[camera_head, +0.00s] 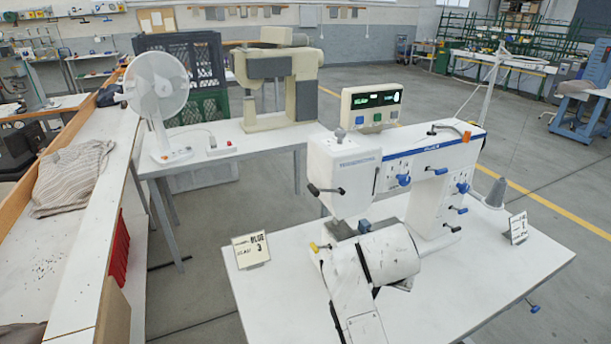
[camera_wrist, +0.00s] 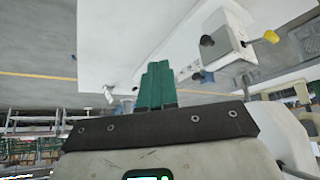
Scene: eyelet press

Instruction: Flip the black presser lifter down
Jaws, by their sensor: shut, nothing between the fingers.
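The white sewing machine (camera_head: 345,165) stands on a white table. A black lever with black knobs (camera_head: 326,190) sticks out roughly level from the lower part of its left head; I cannot be sure it is the presser lifter. In the wrist view, a white machine part (camera_wrist: 228,35) shows a black knob (camera_wrist: 207,41) and a yellow knob (camera_wrist: 271,36). My gripper (camera_wrist: 157,66) has green fingers, shut together and empty, apart from these knobs on their left. In the head view my arm is in front of the machine and hides my fingertips.
More black-tipped levers (camera_head: 455,209) and blue knobs sit on the machine's right side. A label card (camera_head: 251,249) stands at the table's left, another (camera_head: 518,228) at the right. A display box (camera_head: 371,105) is behind. The table's front right is clear.

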